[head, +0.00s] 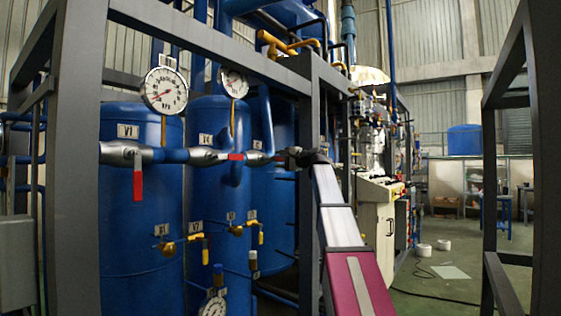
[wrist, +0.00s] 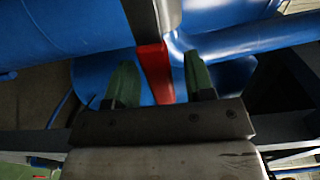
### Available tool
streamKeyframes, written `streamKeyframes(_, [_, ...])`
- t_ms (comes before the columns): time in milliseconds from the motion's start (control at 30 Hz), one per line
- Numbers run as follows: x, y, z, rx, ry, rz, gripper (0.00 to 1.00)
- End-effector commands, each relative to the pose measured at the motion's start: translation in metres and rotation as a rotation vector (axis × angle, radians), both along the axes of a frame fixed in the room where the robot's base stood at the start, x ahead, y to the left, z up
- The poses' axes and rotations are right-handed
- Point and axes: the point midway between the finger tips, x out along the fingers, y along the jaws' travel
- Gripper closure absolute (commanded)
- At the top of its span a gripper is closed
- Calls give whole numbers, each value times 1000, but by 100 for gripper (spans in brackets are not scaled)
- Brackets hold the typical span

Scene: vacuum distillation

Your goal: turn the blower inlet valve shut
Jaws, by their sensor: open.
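A valve with a flat red lever (wrist: 154,70) shows in the wrist view, against blue pipework. My gripper (wrist: 160,62) is open, with one green finger on each side of the lever and a gap on both sides. The lever's lower end is hidden behind the gripper body. In the head view my gripper (head: 290,157) is at the right end of the horizontal blue pipe, beside a small red lever (head: 281,158) that is partly covered. I cannot read a label that names this valve the blower inlet valve.
Along the same pipe, one red lever (head: 138,185) hangs down and another red lever (head: 236,157) lies along the pipe. Pressure gauges (head: 165,91) stand above. A grey frame post (head: 308,200) is close to my arm. Open floor (head: 440,285) lies to the right.

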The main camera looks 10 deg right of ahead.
Motion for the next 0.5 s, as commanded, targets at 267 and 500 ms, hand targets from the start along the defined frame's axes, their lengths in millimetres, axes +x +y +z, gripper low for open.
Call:
streamKeyframes(267, [0, 0, 0, 0, 0, 0, 84])
streamKeyframes(500, [0, 0, 0, 1, 1, 0, 100])
